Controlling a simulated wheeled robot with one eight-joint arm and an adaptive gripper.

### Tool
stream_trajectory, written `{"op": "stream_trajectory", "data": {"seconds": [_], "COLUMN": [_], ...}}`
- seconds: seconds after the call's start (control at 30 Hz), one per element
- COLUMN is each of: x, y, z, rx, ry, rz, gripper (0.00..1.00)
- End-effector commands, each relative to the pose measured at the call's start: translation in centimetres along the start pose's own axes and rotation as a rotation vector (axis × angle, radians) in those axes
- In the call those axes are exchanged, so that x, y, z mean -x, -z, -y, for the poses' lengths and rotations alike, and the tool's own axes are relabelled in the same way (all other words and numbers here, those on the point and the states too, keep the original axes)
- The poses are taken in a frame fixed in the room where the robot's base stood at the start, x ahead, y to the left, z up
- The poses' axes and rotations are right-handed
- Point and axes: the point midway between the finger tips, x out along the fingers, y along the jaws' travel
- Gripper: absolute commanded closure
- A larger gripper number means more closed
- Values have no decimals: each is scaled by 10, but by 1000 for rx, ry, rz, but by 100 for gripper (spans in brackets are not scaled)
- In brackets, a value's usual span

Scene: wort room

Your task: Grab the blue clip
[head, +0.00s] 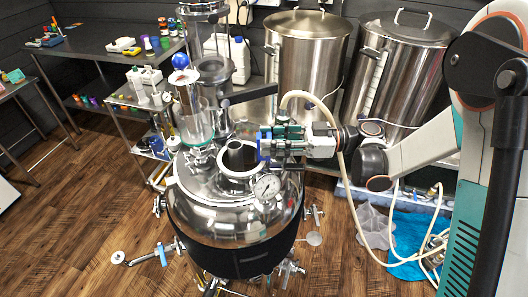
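A small blue piece (264,145), which looks like the blue clip, shows above the lid of the steel reactor vessel (218,196), right of the open neck. My gripper (272,143) comes in from the right, level over the lid, with its tip at the blue piece. Its fingertips are small and overlap the blue piece and the glassware behind. I cannot tell whether they touch it or are closed on it. A pressure gauge (267,187) stands on the lid just below my gripper.
A glass column (190,112) rises from the lid's left side. Two large steel pots (306,62) stand behind. A steel table (90,42) with small items is at back left. A pale hose (350,190) loops by my arm to a blue cloth (408,240). Wooden floor is clear at left.

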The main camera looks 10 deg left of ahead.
Motion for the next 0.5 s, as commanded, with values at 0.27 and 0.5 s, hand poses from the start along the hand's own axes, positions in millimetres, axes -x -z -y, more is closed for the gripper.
{"op": "stream_trajectory", "data": {"seconds": [0.27,0.5], "x": [-28,-27], "y": [-1,0], "z": [0,0], "rx": [1,1], "ry": [0,0], "rz": [0,0], "gripper": [70,90]}}
